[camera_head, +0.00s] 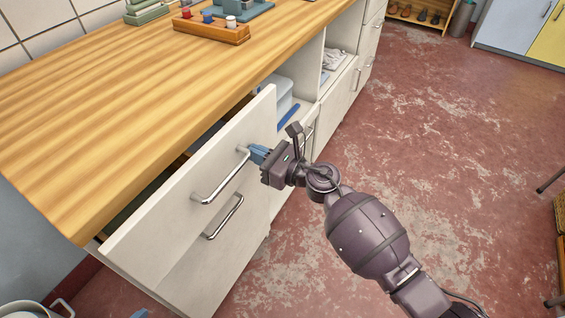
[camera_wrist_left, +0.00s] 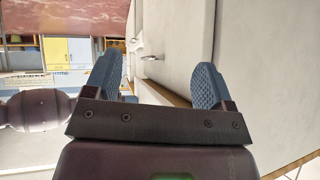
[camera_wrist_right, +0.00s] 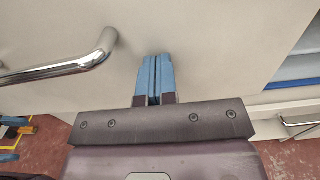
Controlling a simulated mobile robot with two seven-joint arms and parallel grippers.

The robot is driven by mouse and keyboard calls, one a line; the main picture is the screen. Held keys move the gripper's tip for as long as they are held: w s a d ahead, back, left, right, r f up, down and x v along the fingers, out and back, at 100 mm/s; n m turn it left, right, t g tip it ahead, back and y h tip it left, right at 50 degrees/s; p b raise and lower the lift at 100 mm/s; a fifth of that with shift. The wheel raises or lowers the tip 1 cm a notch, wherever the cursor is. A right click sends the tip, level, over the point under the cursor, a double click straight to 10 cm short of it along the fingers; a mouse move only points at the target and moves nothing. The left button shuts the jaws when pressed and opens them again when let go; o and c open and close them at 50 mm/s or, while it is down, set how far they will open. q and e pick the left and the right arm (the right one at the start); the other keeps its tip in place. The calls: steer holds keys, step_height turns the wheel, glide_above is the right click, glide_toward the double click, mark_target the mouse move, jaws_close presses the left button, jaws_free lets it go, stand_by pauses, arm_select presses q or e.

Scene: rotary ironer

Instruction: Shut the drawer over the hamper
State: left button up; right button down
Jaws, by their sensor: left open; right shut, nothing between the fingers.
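The drawer (camera_head: 160,207) is pulled out from under the wooden counter, with a dark gap behind its pale front. Its metal bar handle (camera_head: 220,182) also shows in the right wrist view (camera_wrist_right: 60,70). Below is a second pale front with its own handle (camera_head: 226,217), perhaps the hamper's; no inside of a hamper shows. My right gripper (camera_head: 257,154) is shut and empty, its blue fingertips (camera_wrist_right: 154,78) at the drawer front beside the handle's far end; contact is unclear. My left gripper (camera_wrist_left: 157,82) is open and empty near pale cabinet fronts.
The counter (camera_head: 130,95) carries an orange tray (camera_head: 212,29) with small coloured items. Right of the drawer are open shelves with a bin (camera_head: 277,95) and more closed drawers. A metal pot (camera_head: 35,309) shows at bottom left. The red floor to the right is mostly clear.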

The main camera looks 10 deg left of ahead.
mark_target(239, 144)
steer(key=x, duration=0.4)
steer(key=shift+a+f+b, duration=0.1)
steer(key=shift+a+b, duration=0.15)
steer(key=shift+b, duration=0.15)
steer(key=shift+w+a, duration=0.1)
arm_select(q)
steer(key=shift+w+d+r, duration=0.2)
steer(key=shift+w+d, duration=0.15)
steer(key=shift+w, duration=0.1)
arm_select(e)
steer(key=shift+r, duration=0.25)
arm_select(q)
steer(key=shift+s, duration=0.1)
arm_select(e)
steer(key=shift+r, duration=0.2)
arm_select(q)
steer(key=shift+f, duration=0.1)
